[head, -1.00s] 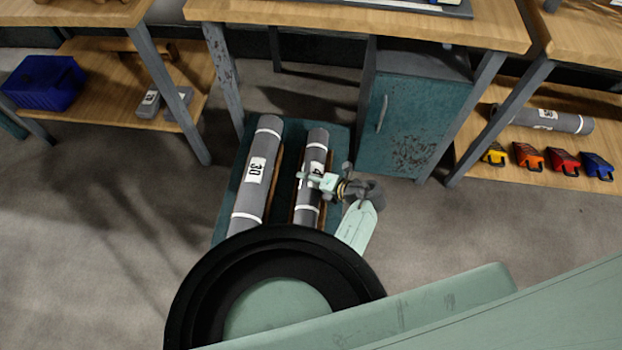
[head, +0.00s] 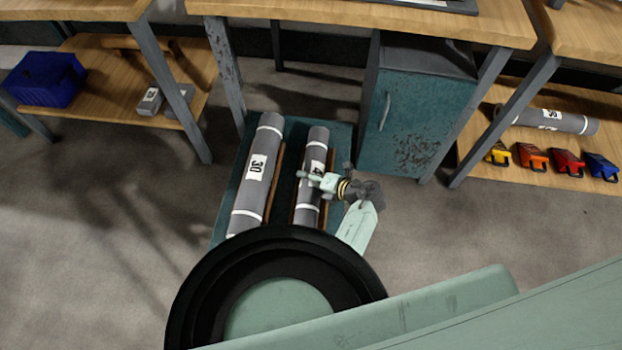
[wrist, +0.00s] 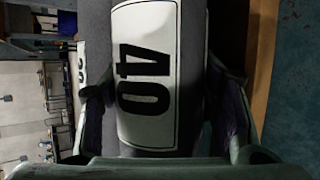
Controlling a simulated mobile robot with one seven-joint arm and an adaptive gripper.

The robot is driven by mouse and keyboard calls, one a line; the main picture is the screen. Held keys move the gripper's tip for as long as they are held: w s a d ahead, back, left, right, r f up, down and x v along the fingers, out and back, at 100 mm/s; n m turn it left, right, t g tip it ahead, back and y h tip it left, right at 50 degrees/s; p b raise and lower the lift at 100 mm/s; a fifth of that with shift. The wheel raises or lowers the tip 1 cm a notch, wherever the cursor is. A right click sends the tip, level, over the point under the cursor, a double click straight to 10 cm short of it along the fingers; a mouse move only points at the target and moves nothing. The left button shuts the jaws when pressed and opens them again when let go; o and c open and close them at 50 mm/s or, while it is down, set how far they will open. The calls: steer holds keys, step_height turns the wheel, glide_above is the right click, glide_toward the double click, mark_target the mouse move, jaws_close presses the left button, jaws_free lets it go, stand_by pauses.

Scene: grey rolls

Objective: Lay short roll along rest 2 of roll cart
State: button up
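The roll cart (head: 228,194) is a teal platform on the floor, with wooden rests running lengthwise. A grey roll marked 40 (head: 311,204), the shorter of its two rolls, lies lengthwise on the right side, along a wooden rest (head: 330,180). A longer roll marked 30 (head: 263,145) lies to its left. My gripper (head: 321,179) is at the 40 roll's middle. In the wrist view its fingers (wrist: 160,115) stand on either side of the roll, close against it; whether they press on it cannot be told. My own body hides the cart's near end.
A teal cabinet (head: 420,125) under the bench stands to the right behind the cart. A blue box (head: 45,78) lies on the left shelf. Another grey roll (head: 560,122) and several coloured bins lie on the right shelf. The floor right of the cart is clear.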

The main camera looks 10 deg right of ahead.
steer(key=shift+o, duration=0.6)
steer(key=shift+s+d+f, duration=0.35)
steer(key=shift+s+f, duration=0.35)
steer(key=shift+f, duration=0.15)
steer(key=shift+o, duration=0.4)
steer(key=w+r+v, duration=0.1)
steer(key=v, duration=0.9)
steer(key=shift+s+r, duration=0.25)
steer(key=shift+r, duration=0.05)
steer(key=shift+s+d+r, duration=0.25)
steer(key=shift+r, duration=0.25)
